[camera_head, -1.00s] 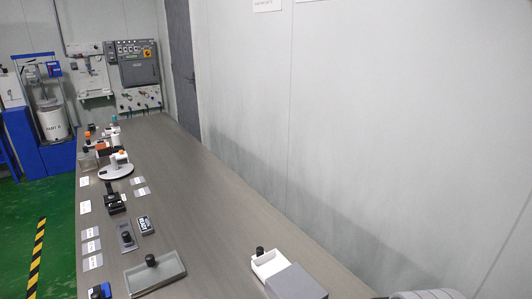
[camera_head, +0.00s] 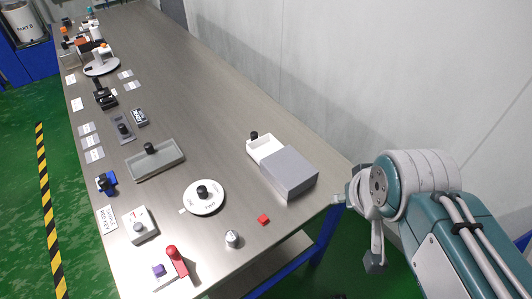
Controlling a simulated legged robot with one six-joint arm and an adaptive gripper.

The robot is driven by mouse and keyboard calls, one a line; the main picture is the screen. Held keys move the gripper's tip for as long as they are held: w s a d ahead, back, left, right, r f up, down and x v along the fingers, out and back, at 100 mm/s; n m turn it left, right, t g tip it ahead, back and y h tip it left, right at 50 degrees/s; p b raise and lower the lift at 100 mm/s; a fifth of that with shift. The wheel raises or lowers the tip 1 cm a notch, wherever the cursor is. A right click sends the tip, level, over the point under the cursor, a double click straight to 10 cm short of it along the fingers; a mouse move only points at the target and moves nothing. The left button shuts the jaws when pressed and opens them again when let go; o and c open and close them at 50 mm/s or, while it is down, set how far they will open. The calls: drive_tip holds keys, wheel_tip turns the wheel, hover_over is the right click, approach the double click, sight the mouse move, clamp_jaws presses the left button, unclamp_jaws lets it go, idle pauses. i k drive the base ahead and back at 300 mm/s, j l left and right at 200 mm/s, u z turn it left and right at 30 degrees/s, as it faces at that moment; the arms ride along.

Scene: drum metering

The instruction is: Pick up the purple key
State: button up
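The purple key (camera_head: 158,270) is a small purple block on a white plate at the near left end of the long grey table (camera_head: 215,120), right beside a red upright handle (camera_head: 173,258). Nothing holds it. My gripper (camera_head: 357,232) is at the right, beyond the table's right edge and far from the purple key. Its two fingers look spread apart, one pointing left and one hanging down, with nothing between them. The purple key is fully visible in the head view.
Near the key are a white box with a grey knob (camera_head: 139,227), a round white dial (camera_head: 203,197), a small metal cylinder (camera_head: 232,239) and a red cube (camera_head: 263,220). A grey tray (camera_head: 170,167) and a grey-lidded white box (camera_head: 289,172) stand farther back. The wall lies right.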

sight(158, 270)
drive_tip(key=k+u, duration=0.1)
drive_tip(key=u, duration=0.3)
drive_tip(key=j+u, duration=0.1)
drive_tip(key=u, duration=0.3)
drive_tip(key=k+j+u, duration=0.1)
drive_tip(key=u, duration=0.35)
drive_tip(key=k+j+u, duration=0.1)
drive_tip(key=u, duration=0.3)
drive_tip(key=i+j+z, duration=0.25)
drive_tip(key=j+z, duration=0.2)
drive_tip(key=i+j+z, duration=0.2)
drive_tip(key=j+z, duration=0.25)
drive_tip(key=j, duration=0.15)
drive_tip(key=j+z, duration=0.45)
drive_tip(key=j, duration=0.15)
drive_tip(key=j+z, duration=0.45)
drive_tip(key=j, duration=0.25)
